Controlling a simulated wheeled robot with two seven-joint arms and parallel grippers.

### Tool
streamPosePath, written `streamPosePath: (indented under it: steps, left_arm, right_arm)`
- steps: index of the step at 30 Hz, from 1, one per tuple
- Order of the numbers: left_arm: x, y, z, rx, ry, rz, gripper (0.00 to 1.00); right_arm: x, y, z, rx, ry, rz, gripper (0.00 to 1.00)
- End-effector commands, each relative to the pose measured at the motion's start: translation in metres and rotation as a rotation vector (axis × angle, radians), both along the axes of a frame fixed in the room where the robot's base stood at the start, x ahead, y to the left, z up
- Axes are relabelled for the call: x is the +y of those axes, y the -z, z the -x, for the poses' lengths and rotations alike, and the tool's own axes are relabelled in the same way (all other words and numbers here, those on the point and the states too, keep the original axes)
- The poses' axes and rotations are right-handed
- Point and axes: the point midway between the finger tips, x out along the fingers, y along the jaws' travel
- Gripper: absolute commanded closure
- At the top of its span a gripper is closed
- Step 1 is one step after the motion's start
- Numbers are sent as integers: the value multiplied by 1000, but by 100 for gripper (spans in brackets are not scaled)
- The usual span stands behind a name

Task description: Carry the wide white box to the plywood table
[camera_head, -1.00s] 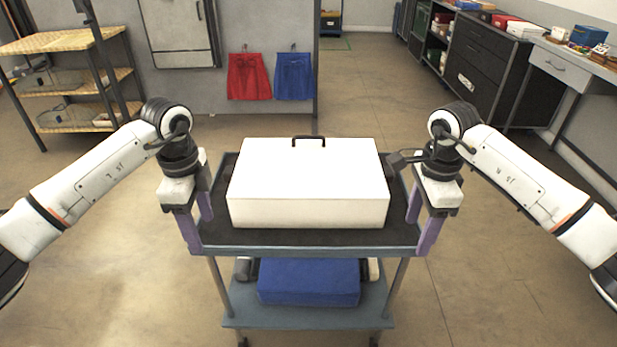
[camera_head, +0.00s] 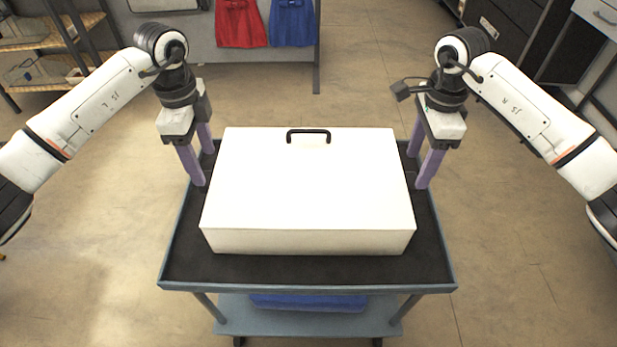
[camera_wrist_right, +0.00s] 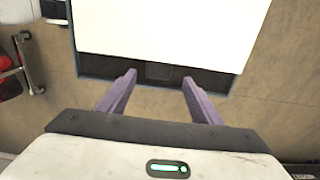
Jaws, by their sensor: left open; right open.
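The wide white box (camera_head: 309,190) with a black handle on its far side lies flat on the upper tray of a blue-grey cart (camera_head: 307,287). My left gripper (camera_head: 200,165) is open just left of the box, fingers pointing down. My right gripper (camera_head: 419,170) is open just right of the box, its fingers apart from it. The right wrist view shows the white box (camera_wrist_right: 170,30) beyond the open purple fingers of the right gripper (camera_wrist_right: 157,82), with nothing between them. The plywood table cannot be made out.
A blue item (camera_head: 308,302) lies on the cart's lower shelf. A wooden shelf rack (camera_head: 45,45) stands at the far left. Red (camera_head: 240,22) and blue (camera_head: 291,22) garments hang on a grey panel. Dark drawers (camera_head: 515,35) stand at the back right. Floor on both sides of the cart is clear.

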Motion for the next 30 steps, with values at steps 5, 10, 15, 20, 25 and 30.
streamPosePath:
  steps: [5, 10, 15, 20, 25, 30]
  left_arm:
    - [0, 0, 0, 0, 0, 0, 41]
    - [0, 3, 0, 1, 0, 0, 41]
    - [0, 22, 1, 3, 0, 0, 41]
    - [0, 51, 1, 4, -1, -1, 41]
    - [0, 79, 1, 3, 0, -1, 41]
    - [0, 97, 1, 2, 0, 0, 41]
  right_arm:
    - [0, 0, 0, 0, 0, 0, 41]
    - [0, 3, 0, 1, 0, 0, 41]
    - [0, 22, 1, 4, 0, 0, 41]
    - [0, 52, 1, 5, 1, 0, 41]
    - [0, 79, 1, 3, 1, -1, 41]
    - [1, 97, 0, 1, 1, -2, 41]
